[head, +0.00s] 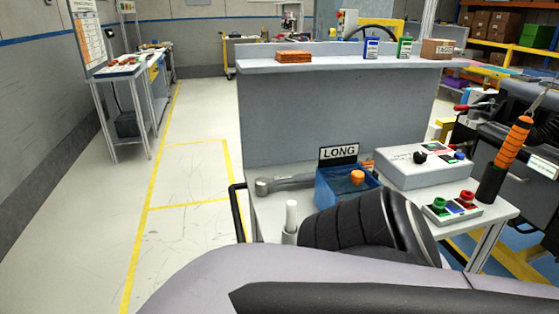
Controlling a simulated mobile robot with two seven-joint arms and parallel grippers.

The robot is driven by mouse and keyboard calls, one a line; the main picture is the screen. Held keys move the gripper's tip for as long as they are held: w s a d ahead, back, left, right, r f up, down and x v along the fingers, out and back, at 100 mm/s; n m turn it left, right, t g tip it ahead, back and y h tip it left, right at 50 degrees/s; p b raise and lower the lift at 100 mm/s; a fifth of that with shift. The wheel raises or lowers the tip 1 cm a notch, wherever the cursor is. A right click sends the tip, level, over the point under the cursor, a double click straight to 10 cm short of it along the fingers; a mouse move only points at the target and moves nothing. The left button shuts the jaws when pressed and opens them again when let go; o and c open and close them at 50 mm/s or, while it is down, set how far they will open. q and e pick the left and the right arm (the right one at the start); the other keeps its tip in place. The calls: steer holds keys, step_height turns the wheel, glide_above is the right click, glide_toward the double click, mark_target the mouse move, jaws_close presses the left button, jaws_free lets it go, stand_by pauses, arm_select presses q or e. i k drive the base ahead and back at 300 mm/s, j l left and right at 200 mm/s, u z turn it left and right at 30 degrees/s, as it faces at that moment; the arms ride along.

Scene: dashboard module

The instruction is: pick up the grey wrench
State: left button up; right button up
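The grey wrench (284,183) lies on the light work table, left of the blue bin. Its round ratchet-like head (263,186) points left, near the table's left edge. Its right end runs up to or behind the bin, so I cannot see all of it. Nothing is holding the wrench. Neither my left nor my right gripper can be made out in the head view.
A blue bin (337,192) labelled LONG, a grey control box (425,167), a button panel (452,207) and an orange-handled tool (513,143) crowd the table. A white post (291,216) stands before the wrench. A large pale surface and black ribbed part fill the foreground.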

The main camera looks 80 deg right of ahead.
mark_target(262, 184)
steer(key=i+z, duration=0.2)
steer(key=z, duration=0.15)
steer(key=i+z, duration=0.45)
steer(key=z, duration=0.2)
